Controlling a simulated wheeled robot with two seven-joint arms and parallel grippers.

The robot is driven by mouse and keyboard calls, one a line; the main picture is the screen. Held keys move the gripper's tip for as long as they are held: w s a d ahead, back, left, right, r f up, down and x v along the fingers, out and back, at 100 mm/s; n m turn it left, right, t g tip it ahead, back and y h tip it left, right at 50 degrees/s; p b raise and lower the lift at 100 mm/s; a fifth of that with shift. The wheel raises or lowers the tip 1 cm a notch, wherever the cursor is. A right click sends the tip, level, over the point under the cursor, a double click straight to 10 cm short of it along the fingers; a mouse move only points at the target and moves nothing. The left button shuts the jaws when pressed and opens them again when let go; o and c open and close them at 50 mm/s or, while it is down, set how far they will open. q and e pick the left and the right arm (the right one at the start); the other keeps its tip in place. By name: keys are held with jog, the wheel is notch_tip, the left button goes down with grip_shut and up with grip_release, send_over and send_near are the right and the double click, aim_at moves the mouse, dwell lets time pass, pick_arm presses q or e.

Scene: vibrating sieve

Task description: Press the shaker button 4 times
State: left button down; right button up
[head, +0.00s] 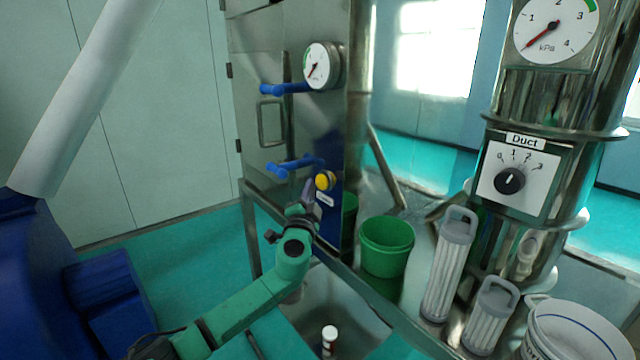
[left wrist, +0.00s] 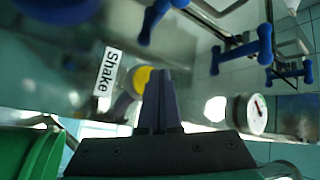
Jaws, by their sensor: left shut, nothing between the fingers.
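In the left wrist view the button (left wrist: 142,79) is partly hidden behind my fingers, beside the white label reading "Shake" (left wrist: 107,71). My left gripper (head: 308,188) is shut and empty, its fingertips close to the left side of the button in the head view. In the left wrist view my gripper (left wrist: 159,75) overlaps the button's edge. I cannot tell whether the tips touch it. My right gripper is not in view.
Blue handles (head: 296,164) stick out from the cabinet (head: 272,120), near my gripper, with a pressure gauge (head: 317,66) higher up. A green bucket (head: 386,246), a filter cartridge (head: 449,265) and a steel duct with a dial (head: 510,180) stand to the right.

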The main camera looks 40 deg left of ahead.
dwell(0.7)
pick_arm(q)
jog(key=shift+w+d+b, duration=0.15)
jog(key=shift+w+b, duration=0.25)
jog(key=shift+w, duration=0.05)
jog(key=shift+w+d+b, duration=0.25)
jog(key=shift+w+b, duration=0.25)
jog(key=shift+w, duration=0.2)
dwell(0.8)
dwell(0.3)
jog(key=shift+s+a, duration=0.25)
jog(key=shift+s, duration=0.8)
jog(key=shift+s+a, duration=0.1)
